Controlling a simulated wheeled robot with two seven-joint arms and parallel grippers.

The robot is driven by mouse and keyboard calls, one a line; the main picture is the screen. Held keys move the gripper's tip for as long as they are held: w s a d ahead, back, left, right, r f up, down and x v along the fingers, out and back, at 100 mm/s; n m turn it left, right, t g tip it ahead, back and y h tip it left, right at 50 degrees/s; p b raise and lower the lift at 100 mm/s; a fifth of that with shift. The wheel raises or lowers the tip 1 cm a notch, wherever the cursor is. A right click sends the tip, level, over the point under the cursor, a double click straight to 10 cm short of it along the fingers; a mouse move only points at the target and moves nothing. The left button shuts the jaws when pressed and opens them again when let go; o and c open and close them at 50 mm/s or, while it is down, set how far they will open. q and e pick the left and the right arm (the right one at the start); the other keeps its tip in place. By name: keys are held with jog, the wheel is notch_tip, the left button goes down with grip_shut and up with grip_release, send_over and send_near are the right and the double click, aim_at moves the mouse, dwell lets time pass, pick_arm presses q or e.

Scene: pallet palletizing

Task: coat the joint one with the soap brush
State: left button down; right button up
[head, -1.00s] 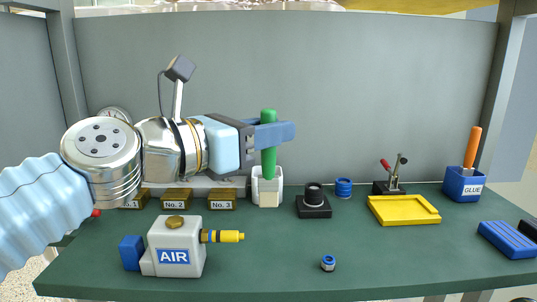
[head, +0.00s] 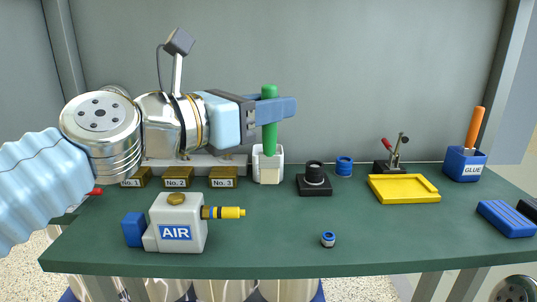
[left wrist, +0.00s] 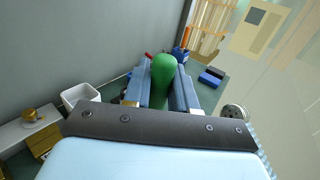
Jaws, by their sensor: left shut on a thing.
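My left gripper (head: 284,107) is shut on the soap brush (head: 269,139), with its green handle upright and its pale bristle block down. In the head view the bristles overlap the white cup (head: 279,158). In the left wrist view the green handle (left wrist: 163,68) stands between the fingers, and the white cup (left wrist: 79,94) is off to the left, apart from it. Three brass blocks labelled No.1 (head: 134,177), No.2 (head: 178,177) and No.3 (head: 222,177) stand in a row left of the cup. My right gripper is not in view.
The AIR unit (head: 178,222) with a yellow nozzle stands front left. A black fixture (head: 314,182), blue ring (head: 344,166), small blue-and-white part (head: 328,240), yellow tray (head: 404,189), blue GLUE pot (head: 465,165) and blue block (head: 506,218) are right. The front middle is mostly clear.

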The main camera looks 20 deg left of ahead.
pick_arm(q)
jog(key=w+a, duration=0.3)
jog(key=w, duration=0.7)
jog(key=w+a, duration=0.3)
jog(key=w, duration=0.6)
notch_tip(320, 180, down, 6)
jog(key=b, duration=0.5)
jog(key=shift+w+d, duration=0.15)
jog(key=shift+d, duration=0.1)
jog(key=shift+f+b, duration=0.6)
jog(key=shift+f, duration=0.15)
dwell(0.6)
